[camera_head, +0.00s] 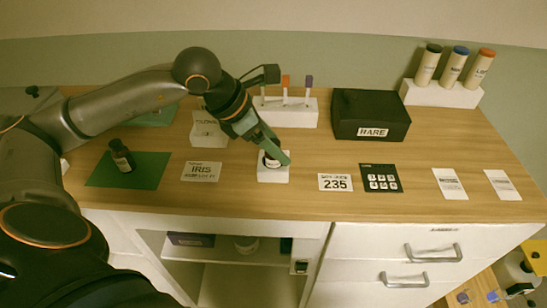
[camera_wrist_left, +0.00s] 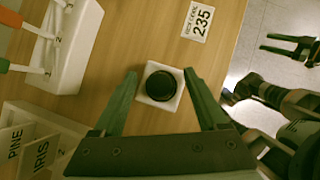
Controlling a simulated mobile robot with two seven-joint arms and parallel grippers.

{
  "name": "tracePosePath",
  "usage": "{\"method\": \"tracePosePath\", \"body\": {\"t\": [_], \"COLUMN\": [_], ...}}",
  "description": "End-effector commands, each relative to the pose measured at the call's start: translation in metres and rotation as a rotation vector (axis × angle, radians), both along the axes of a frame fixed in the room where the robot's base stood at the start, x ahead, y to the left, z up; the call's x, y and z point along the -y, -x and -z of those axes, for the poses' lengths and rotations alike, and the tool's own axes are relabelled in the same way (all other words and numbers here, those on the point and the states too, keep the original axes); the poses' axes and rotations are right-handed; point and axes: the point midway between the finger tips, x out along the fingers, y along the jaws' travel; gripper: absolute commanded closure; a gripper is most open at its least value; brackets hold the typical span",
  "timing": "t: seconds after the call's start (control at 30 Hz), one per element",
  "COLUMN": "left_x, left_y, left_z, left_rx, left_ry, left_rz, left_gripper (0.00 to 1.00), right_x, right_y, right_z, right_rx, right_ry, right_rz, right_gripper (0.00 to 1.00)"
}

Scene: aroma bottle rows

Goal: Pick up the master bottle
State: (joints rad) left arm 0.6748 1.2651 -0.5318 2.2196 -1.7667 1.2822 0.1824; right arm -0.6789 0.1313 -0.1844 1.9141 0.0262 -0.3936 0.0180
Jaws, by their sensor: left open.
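A small bottle with a black cap (camera_wrist_left: 160,85) stands in a white square holder (camera_head: 272,177) near the middle of the counter's front. I cannot read its label, so I cannot tell whether it is the master bottle. My left gripper (camera_head: 275,155) is open above it, fingers pointing down. In the left wrist view the cap lies between and slightly beyond the open fingers, with no visible contact. In the head view a finger hides part of this bottle. Another dark bottle (camera_head: 122,156) stands on a green mat (camera_head: 150,172) at the left. My right gripper seems to show in the left wrist view (camera_wrist_left: 264,42).
A white rack with colored sticks (camera_head: 287,113) and a black box marked RARE (camera_head: 370,115) stand behind. Three capped tubes stand in a white stand (camera_head: 440,95) at back right.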

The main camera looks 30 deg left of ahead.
Motion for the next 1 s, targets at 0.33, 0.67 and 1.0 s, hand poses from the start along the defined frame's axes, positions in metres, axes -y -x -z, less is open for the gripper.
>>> {"method": "tracePosePath", "body": {"t": [0.33, 0.67, 1.0], "left_x": [-0.0003, -0.0004, -0.0003], "left_y": [0.0001, 0.0002, 0.0001], "left_z": [-0.0003, -0.0004, -0.0006], "left_rx": [0.000, 0.000, 0.000], "left_ry": [0.000, 0.000, 0.000], "left_rz": [0.000, 0.000, -0.001], "left_gripper": [0.61, 0.98, 1.00], "right_x": [0.0001, 0.0001, 0.0002], "right_y": [0.0001, 0.0001, 0.0001], "right_z": [0.0002, 0.0002, 0.0002], "right_rx": [0.000, -0.001, -0.001], "right_ry": [0.000, 0.000, 0.000], "right_rz": [0.000, 0.000, 0.000], "right_gripper": [0.39, 0.39, 0.39]}}
